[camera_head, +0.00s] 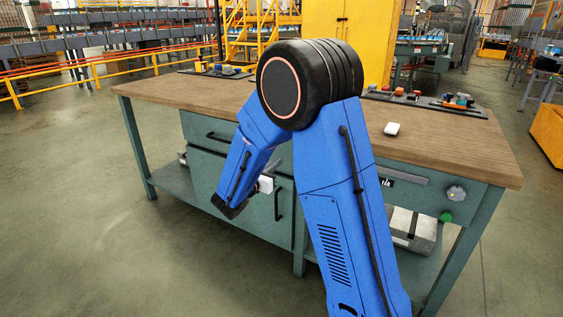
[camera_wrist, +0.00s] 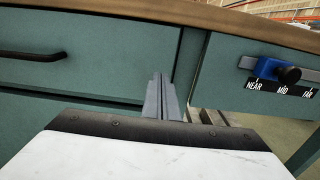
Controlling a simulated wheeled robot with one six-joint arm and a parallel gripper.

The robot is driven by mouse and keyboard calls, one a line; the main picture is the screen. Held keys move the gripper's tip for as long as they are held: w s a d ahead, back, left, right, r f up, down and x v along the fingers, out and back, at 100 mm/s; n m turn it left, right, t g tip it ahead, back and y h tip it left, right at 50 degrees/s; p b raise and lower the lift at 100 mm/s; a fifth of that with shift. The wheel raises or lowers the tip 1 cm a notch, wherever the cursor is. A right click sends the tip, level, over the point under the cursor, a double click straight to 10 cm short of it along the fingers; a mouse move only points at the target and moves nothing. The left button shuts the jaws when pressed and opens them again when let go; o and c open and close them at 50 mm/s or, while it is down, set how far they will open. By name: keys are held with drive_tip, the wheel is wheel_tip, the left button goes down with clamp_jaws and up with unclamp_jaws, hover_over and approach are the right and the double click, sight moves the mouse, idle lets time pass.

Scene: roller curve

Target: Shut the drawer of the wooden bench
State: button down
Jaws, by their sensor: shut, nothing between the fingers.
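The wooden bench (camera_head: 190,92) has a brown top over a teal frame. Its drawer (camera_head: 193,128), with a dark bar handle (camera_head: 222,138), is at the upper left, partly behind my arm. In the wrist view the drawer front (camera_wrist: 110,50) fills the upper left, with its handle (camera_wrist: 32,55) at the left edge. I cannot tell whether the drawer is flush or slightly out. My gripper (camera_wrist: 160,98) is shut and empty, its grey fingers pointing at the bench front near the drawer's right end. In the head view my gripper (camera_head: 274,165) is partly hidden by my arm.
A teal door with a vertical handle (camera_head: 279,205) is below the drawer. Left floor is clear.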

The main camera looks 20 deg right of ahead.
drive_tip(key=v, duration=0.8)
drive_tip(key=s+d+r+m+g+y, duration=0.1)
drive_tip(key=s+d+m+g+y, duration=0.1)
drive_tip(key=s+d+m+g, duration=0.65)
drive_tip(key=s+d+r+m+g+y, duration=0.1)
drive_tip(key=s+d+m+y, duration=0.3)
drive_tip(key=s, duration=1)
drive_tip(key=s+a+m+t+y, duration=0.3)
drive_tip(key=s+a+m+y, duration=0.5)
drive_tip(key=s, duration=0.8)
drive_tip(key=shift+a+r+m+t+y, duration=0.35)
drive_tip(key=shift+a+m, duration=1.2)
drive_tip(key=shift+m, duration=0.8)
drive_tip(key=shift+d, duration=0.15)
